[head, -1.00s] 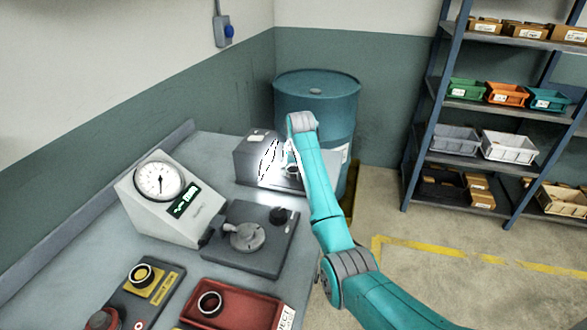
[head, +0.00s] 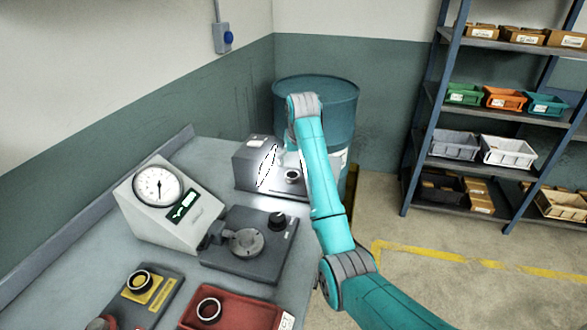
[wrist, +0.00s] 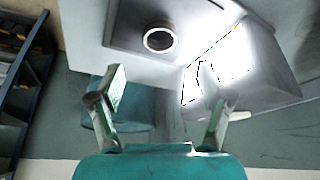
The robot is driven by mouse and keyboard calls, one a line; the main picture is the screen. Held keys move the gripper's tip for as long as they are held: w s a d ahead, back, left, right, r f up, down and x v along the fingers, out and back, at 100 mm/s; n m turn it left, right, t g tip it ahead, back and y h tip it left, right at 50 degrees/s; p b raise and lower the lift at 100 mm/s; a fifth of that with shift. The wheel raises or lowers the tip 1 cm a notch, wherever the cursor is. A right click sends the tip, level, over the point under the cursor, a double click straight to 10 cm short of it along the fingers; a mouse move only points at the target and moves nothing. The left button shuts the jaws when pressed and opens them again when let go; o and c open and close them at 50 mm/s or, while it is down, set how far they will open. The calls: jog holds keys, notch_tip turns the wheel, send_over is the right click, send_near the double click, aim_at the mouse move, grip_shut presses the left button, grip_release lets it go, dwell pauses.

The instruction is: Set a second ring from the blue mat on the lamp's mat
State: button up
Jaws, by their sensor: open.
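A dark ring (head: 292,176) stands on the dark mat in front of the lit lamp (head: 252,160). In the wrist view the same ring (wrist: 159,39) lies on the lamp's mat (wrist: 127,22), ahead of the fingertips. My gripper (wrist: 160,82) is open and empty, with its two fingers apart and the ring beyond the gap between them. In the head view my arm link hides most of the gripper. No blue mat shows in either view.
A dial gauge (head: 158,190) and a dark fixture with a round disc (head: 246,243) stand on the bench. A ring on a yellow mat (head: 158,291) and a ring in a red tray (head: 245,312) are at the front. A blue drum (head: 330,95) stands behind.

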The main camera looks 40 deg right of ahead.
jog(key=shift+v, duration=1.7)
